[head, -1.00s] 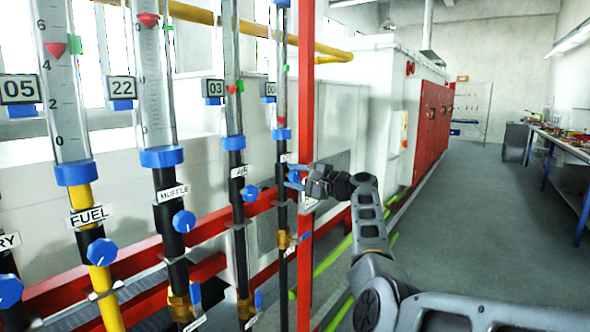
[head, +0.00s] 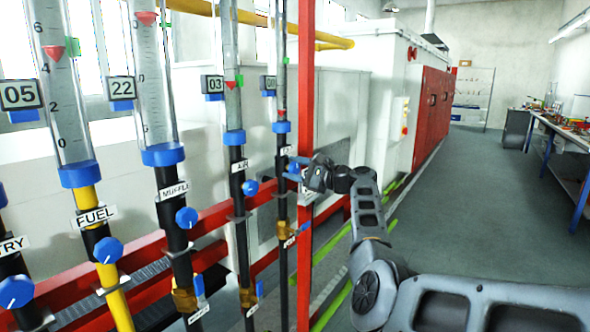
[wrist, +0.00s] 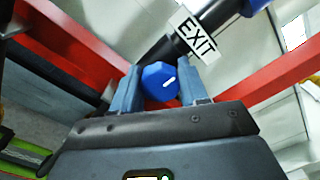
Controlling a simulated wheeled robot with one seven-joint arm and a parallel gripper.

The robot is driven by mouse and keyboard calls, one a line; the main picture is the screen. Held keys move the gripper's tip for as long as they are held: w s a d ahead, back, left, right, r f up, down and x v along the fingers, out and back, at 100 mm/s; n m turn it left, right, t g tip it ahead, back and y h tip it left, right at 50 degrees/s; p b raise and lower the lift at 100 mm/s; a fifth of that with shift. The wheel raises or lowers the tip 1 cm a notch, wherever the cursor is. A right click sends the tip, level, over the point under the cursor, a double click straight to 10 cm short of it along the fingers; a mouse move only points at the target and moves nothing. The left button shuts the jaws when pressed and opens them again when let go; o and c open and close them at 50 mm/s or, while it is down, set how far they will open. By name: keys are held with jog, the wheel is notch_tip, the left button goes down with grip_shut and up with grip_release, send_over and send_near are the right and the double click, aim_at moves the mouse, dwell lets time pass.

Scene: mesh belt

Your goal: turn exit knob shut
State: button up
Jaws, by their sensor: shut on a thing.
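The exit knob (wrist: 160,82) is a blue round knob with a white pointer line, seen in the wrist view below the EXIT label (wrist: 192,34) on a black pipe. The line points up and to the right in that view. My gripper (wrist: 172,88) has one finger on each side of the knob and is shut on it. In the head view, my gripper (head: 300,170) is at the rightmost pipe beside the red post. There the exit knob is mostly hidden by my gripper.
Other blue knobs sit on the fuel pipe (head: 108,250), the muffle pipe (head: 186,217) and the air pipe (head: 250,187). A red post (head: 306,90) stands close to my gripper. Red rails (head: 207,229) run behind the pipes. The aisle floor (head: 450,220) at right is clear.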

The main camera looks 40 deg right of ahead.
jog(key=shift+f, duration=0.1)
jog(key=o, duration=1.1)
jog(key=shift+c, duration=0.2)
jog(key=shift+s, duration=0.1)
jog(key=b+v, duration=0.1)
jog(key=v, duration=0.6)
jog(key=shift+s, duration=0.3)
jog(key=shift+d, duration=0.15)
